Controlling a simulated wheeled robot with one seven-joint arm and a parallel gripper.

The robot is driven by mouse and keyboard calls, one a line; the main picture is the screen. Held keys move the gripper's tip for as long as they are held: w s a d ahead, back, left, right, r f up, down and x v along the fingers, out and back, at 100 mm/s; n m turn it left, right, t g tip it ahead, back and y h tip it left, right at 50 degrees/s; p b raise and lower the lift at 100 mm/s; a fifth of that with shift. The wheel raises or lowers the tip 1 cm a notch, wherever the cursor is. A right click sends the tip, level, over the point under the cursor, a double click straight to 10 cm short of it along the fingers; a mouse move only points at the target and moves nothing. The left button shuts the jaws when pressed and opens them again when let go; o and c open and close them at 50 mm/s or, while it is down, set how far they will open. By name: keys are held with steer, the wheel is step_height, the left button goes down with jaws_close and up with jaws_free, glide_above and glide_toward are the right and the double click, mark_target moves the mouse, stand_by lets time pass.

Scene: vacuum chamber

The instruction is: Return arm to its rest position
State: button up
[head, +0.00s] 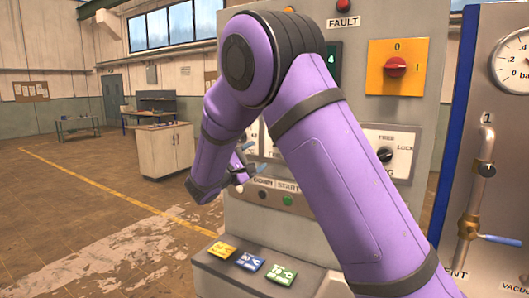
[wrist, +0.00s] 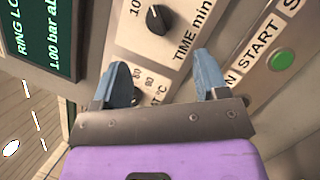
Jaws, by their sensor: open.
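My purple arm reaches up and across the head view and bends down toward the front of a grey control cabinet (head: 345,215). My gripper (head: 243,166) is at the left part of that panel, partly hidden by the arm. In the wrist view my gripper (wrist: 163,75) has its two blue-grey fingers apart, with nothing between them. The fingers are in front of the panel, below the black TIME min knob (wrist: 157,18) and left of the green START button (wrist: 283,60). I cannot tell whether the fingertips touch the panel.
A red knob on a yellow plate (head: 374,82) and a black knob (head: 385,155) are on the cabinet. Coloured tags (head: 250,261) lie on its lower ledge. A pipe with a blue-handled valve (head: 500,239) is at right. Open floor (head: 80,220) lies left.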

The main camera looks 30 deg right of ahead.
steer(key=shift+v, duration=0.75)
steer(key=s+d+r+m+g+y, duration=0.1)
steer(key=s+d+m+g+y, duration=0.3)
steer(key=s, duration=0.5)
steer(key=s+d+r+m+g+y, duration=0.15)
steer(key=s+d+y, duration=0.35)
steer(key=s, duration=0.5)
steer(key=s+a+m+t+y, duration=0.1)
steer(key=s+a+y, duration=0.2)
steer(key=s, duration=0.3)
steer(key=s+a+m+t+y, duration=0.1)
steer(key=s+a+t+y, duration=0.1)
steer(key=s+y, duration=0.2)
steer(key=s+a+f+m+t+y, duration=0.1)
steer(key=s+a+y, duration=0.2)
steer(key=s, duration=0.6)
steer(key=shift+s+a+m+t+y, duration=0.3)
steer(key=shift+a+m+t+y, duration=0.05)
steer(key=shift+y, duration=0.15)
